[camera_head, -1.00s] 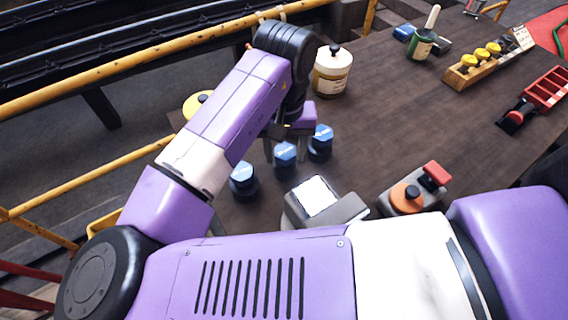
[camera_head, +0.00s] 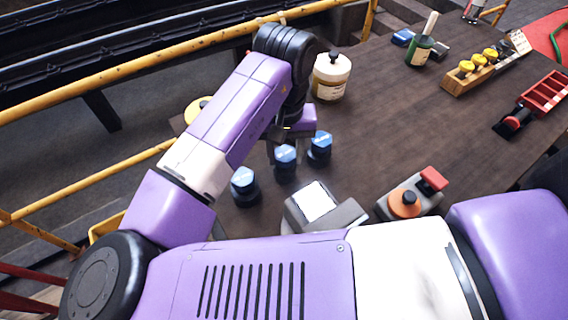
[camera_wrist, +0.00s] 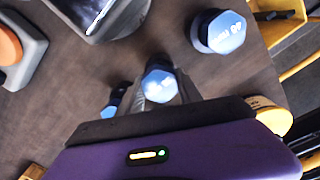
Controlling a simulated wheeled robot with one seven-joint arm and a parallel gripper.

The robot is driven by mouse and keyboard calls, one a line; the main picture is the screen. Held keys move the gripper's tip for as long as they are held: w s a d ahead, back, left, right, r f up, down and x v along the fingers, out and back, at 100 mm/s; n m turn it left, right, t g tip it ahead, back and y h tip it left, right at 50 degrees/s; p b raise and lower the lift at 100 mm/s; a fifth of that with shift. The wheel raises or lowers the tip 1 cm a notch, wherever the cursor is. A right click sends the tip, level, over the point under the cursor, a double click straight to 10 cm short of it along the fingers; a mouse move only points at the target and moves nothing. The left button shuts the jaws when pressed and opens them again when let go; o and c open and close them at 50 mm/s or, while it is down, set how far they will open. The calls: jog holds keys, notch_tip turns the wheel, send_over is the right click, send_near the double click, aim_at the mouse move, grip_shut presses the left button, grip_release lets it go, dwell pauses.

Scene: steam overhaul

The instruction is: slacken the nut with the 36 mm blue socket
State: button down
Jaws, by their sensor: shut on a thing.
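Three blue-topped sockets with dark bodies stand upright in a row on the brown table: a left one (camera_head: 244,186), a middle one (camera_head: 285,161) and a right one (camera_head: 319,146). My gripper (camera_wrist: 160,92) is shut on the middle socket (camera_wrist: 160,84), one finger on each side of it. The left socket shows at the upper right of the wrist view (camera_wrist: 222,32). The right socket is partly hidden behind a finger there (camera_wrist: 112,104). The size prints are too small to read surely. The nut is not in view.
A cream jar (camera_head: 331,75) stands behind. A yellow rail (camera_head: 150,60) runs along the far-left side. The table's middle is clear.

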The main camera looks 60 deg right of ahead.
jog(key=shift+r+p, duration=2.05)
jog(key=shift+r, duration=0.35)
